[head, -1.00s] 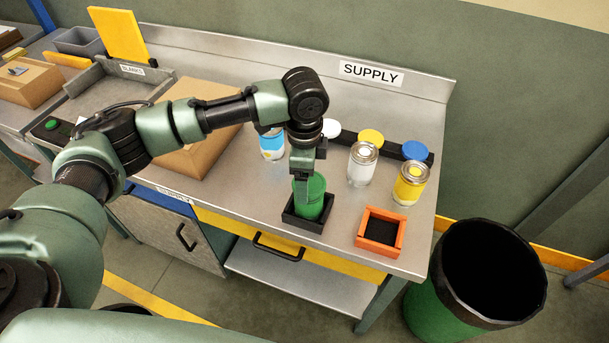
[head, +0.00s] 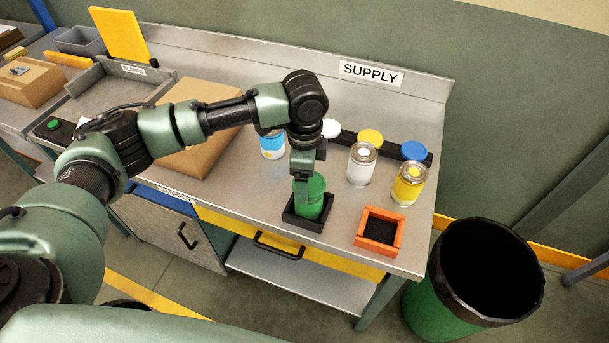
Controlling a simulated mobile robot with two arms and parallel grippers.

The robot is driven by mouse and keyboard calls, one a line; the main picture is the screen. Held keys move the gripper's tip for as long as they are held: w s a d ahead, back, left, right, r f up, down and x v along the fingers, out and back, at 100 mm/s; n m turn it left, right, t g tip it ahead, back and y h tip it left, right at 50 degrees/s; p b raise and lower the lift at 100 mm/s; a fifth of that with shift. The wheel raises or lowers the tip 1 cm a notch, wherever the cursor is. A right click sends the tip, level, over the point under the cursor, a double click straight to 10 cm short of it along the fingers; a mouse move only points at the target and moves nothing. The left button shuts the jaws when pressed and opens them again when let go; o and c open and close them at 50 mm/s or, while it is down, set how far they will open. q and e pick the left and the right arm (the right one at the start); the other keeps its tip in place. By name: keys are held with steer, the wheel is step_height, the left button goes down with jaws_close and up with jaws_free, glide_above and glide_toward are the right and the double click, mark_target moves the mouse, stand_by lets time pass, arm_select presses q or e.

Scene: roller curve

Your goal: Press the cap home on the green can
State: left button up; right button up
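The green can (head: 315,204) stands upright in a black square holder (head: 303,222) near the front edge of the supply bench. My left gripper (head: 304,184) points straight down at the can's top, with its fingers in front of the can's upper left side. The gripper hides much of the top, so I cannot tell how the cap sits or whether the fingers touch it. The finger gap is not clear. My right gripper is not in view.
White (head: 330,128), yellow (head: 370,138) and blue (head: 413,150) discs lie on a black rack behind several cans. An orange square holder (head: 379,232) stands empty at right. A cardboard box (head: 195,155) is at left. A green bin (head: 425,300) stands beside the bench.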

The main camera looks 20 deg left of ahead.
arm_select(q)
steer(key=shift+s+f, duration=0.1)
steer(key=shift+f, duration=0.6)
stand_by(1.3)
steer(key=o, duration=1.3)
steer(key=shift+r, duration=0.1)
steer(key=shift+r+p, duration=2.35)
steer(key=shift+p, duration=0.5)
steer(key=shift+r+p, duration=0.4)
steer(key=shift+r, duration=1.7)
